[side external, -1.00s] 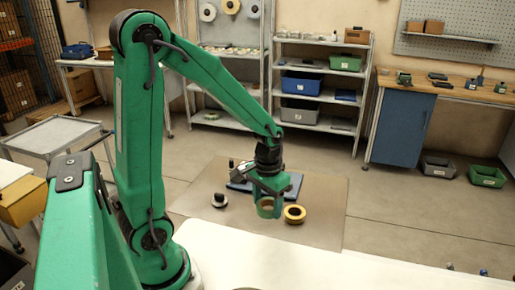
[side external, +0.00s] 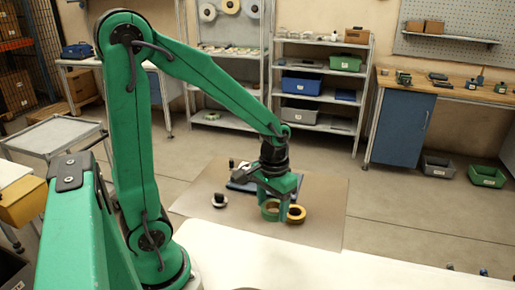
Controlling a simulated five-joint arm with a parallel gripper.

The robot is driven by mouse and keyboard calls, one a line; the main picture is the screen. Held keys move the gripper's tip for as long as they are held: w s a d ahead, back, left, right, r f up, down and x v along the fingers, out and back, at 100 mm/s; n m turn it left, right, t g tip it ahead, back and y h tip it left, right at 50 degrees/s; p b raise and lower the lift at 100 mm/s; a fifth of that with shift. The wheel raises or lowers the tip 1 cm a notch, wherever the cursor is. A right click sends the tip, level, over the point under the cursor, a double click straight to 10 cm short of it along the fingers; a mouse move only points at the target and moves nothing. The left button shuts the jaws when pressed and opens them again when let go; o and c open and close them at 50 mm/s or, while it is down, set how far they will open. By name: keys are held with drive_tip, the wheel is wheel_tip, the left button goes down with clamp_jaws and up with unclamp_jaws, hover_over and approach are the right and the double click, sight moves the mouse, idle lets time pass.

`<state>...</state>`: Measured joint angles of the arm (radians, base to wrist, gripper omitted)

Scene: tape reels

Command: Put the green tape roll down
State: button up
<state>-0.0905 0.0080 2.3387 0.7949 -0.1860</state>
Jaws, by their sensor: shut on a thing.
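My gripper (side external: 283,207) is at the front middle of the brown mat (side external: 322,190), pointing down. It is shut on the green tape roll (side external: 270,211), which shows below the jaws with its hole facing partly toward the camera. A yellow tape roll (side external: 297,214) lies on the mat just right of the green roll and is partly covered by a green finger. I cannot tell whether the green roll touches the mat or the yellow roll.
A white roll with a dark centre (side external: 219,201) stands on the mat to the left. A dark blue flat thing (side external: 241,185) lies behind my gripper, partly hidden. The mat's right side is clear. A white surface (side external: 270,262) lies in front.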

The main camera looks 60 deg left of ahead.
drive_tip(key=shift+w, duration=0.1)
drive_tip(key=shift+w+a+r, duration=1.05)
drive_tip(key=shift+w+a, duration=0.55)
drive_tip(key=shift+w, duration=2)
drive_tip(key=shift+w+a+r, duration=1.05)
drive_tip(key=shift+w+a, duration=0.55)
drive_tip(key=shift+w, duration=2)
drive_tip(key=a+f, duration=0.2)
drive_tip(key=a, duration=0.2)
drive_tip(key=w+a+f, duration=0.1)
drive_tip(key=a+f, duration=0.1)
drive_tip(key=a, duration=0.1)
drive_tip(key=a+f, duration=0.3)
drive_tip(key=a, duration=0.1)
drive_tip(key=shift+w+a, duration=0.15)
drive_tip(key=shift+a, duration=0.15)
drive_tip(key=shift+f, duration=0.1)
drive_tip(key=shift+f, duration=1.9)
drive_tip(key=shift+f, duration=0.6)
